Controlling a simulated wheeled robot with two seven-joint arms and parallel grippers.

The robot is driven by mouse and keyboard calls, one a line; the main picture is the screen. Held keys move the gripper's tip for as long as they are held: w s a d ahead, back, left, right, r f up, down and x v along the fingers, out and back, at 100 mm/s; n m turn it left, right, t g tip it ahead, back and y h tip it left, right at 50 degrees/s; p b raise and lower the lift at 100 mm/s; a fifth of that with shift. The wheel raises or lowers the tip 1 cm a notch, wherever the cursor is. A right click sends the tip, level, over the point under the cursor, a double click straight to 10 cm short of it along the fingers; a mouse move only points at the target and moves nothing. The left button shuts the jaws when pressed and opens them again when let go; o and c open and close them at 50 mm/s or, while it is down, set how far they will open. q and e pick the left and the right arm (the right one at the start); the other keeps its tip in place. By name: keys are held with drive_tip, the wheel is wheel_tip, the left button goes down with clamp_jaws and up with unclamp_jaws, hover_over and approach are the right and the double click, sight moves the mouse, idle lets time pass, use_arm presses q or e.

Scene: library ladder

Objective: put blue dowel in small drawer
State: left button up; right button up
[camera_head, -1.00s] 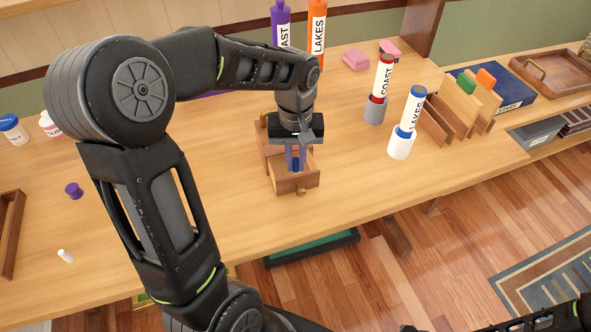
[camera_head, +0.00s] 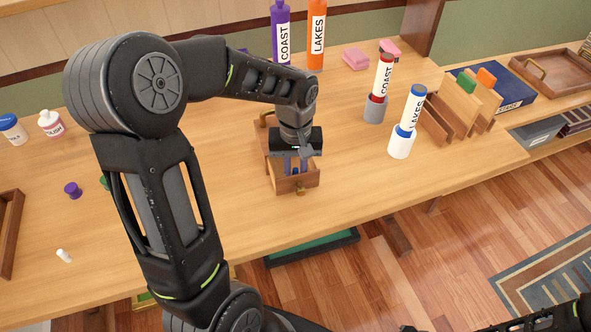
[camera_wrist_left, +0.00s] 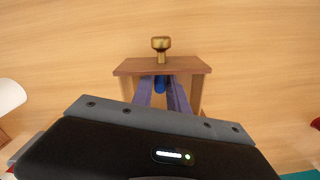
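The small drawer (camera_head: 299,184) is pulled out of a small wooden box (camera_head: 264,139) on the desk, its brass knob facing the front edge. My left gripper (camera_head: 296,171) points down into the open drawer. The blue dowel (camera_wrist_left: 160,84) is between its two fingers, which appear to touch it on both sides; the wrist view shows it just behind the drawer front (camera_wrist_left: 140,67). Its lower end is hidden, so I cannot tell whether it touches the drawer floor. Of my right arm, only a dark part shows at the bottom right edge; its fingers are not clear.
A white holder (camera_head: 401,147) with a LAKES tube and a grey holder (camera_head: 375,112) with a COAST tube stand to the right. Wooden slats (camera_head: 447,117) stand beyond them. A purple spool (camera_head: 73,190) and a white peg (camera_head: 64,256) are at left. The desk's front middle is clear.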

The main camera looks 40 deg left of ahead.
sight(296, 170)
use_arm(q)
wheel_tip(296, 170, up, 12)
drive_tip(key=shift+r+p, duration=0.2)
drive_tip(key=shift+p, duration=0.25)
idle(0.4)
idle(0.5)
